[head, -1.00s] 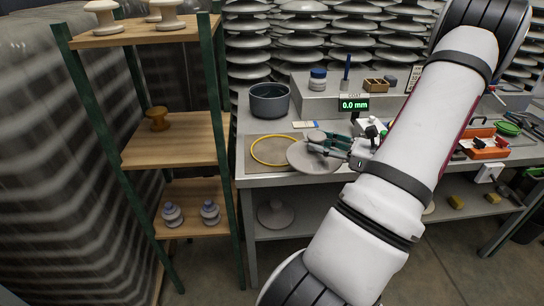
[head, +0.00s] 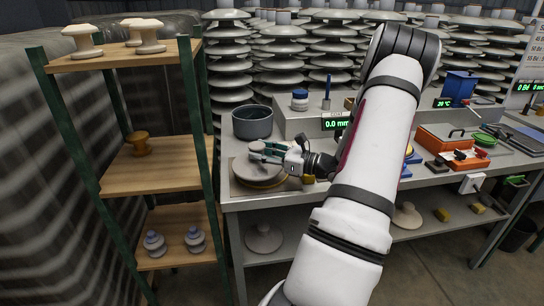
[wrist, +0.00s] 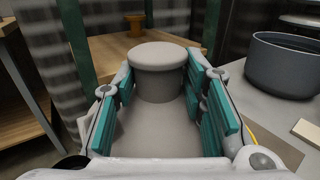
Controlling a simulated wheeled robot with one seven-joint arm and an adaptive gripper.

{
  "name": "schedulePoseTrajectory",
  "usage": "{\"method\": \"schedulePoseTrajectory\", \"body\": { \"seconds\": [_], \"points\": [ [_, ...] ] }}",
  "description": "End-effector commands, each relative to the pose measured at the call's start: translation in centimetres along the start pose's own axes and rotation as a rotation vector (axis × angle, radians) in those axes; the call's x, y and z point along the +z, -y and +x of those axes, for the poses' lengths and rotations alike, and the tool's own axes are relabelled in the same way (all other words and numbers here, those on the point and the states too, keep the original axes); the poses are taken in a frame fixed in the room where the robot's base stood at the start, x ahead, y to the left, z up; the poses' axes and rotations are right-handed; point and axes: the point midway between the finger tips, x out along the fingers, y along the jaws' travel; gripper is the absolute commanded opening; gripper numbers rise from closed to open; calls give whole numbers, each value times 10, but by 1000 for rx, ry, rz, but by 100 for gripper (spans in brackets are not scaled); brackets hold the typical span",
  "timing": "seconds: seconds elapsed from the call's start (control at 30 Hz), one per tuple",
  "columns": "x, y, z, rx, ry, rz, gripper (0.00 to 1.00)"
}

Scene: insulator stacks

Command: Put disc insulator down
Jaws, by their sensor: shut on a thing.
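A grey disc insulator (head: 246,171) with a round cap is in my gripper (head: 266,151), over the left end of the workbench. In the wrist view the cap (wrist: 158,56) stands upright between the green finger pads of my gripper (wrist: 162,88), with the wide disc below. A yellow ring (head: 262,187) on a mat (head: 293,185) lies under the disc and is mostly covered by it. The disc looks roughly level and very low over the mat. I cannot tell whether it touches.
A dark grey pot (head: 252,122) stands just behind the disc. A wooden shelf rack (head: 155,170) with small insulators is close on the left. A raised grey block (head: 300,123) carries jars and a display. Orange boxes (head: 455,150) are on the right of the bench.

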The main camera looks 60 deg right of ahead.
Motion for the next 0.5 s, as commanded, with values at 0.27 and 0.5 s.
{"method": "schedulePoseTrajectory", "body": {
  "seconds": [0.27, 0.5],
  "points": [
    [1, 2, 18, 4, 7, -3, 0],
    [-31, 3, 16, 1, 5, 0, 0]
  ]
}}
